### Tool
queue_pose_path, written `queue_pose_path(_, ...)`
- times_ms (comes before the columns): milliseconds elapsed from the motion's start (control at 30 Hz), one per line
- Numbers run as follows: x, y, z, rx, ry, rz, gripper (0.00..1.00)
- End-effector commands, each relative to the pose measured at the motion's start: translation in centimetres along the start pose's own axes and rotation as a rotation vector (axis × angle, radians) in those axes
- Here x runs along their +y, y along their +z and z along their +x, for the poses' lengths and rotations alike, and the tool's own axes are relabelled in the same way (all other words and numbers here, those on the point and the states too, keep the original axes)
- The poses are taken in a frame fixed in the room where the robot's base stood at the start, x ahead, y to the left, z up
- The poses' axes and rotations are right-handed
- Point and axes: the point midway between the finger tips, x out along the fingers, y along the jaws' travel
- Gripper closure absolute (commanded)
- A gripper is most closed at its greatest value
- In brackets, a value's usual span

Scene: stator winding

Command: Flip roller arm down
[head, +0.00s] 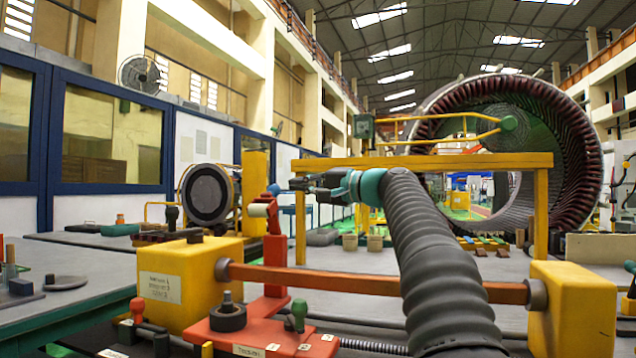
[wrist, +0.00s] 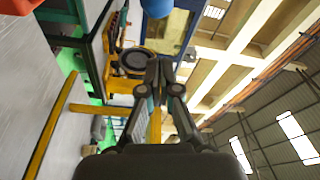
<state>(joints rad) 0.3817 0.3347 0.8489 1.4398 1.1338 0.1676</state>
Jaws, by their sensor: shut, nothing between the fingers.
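The roller arm (head: 274,255) is a red upright bar on a red base plate (head: 262,333) in the head view. A pale roller (head: 258,210) sticks out to the left near its top. The arm stands up, close to vertical. My gripper (head: 294,183) is just above and to the right of the arm's top in the head view, pointing left; I cannot tell the gap in depth. In the wrist view my gripper (wrist: 160,66) has its fingers together with nothing between them. I cannot make out the roller arm for certain in the wrist view.
An orange bar (head: 380,281) runs between two yellow blocks (head: 190,282) (head: 574,305). A yellow frame (head: 430,162) stands behind my arm, before the large stator ring (head: 590,150). A green knob (head: 299,310) and a dark wheel (head: 228,316) sit on the red plate. A workbench (head: 70,290) is at left.

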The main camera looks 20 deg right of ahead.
Motion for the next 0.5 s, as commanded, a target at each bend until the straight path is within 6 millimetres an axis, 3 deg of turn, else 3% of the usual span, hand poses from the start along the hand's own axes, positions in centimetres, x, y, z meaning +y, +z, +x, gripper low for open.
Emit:
queue_pose_path(167, -0.2, 0.0, 2.9, -0.002, -0.001, 0.0, 1.0)
queue_pose_path(500, 0.1, 3.2, 1.3, 0.0, -0.001, 0.0, 1.0)
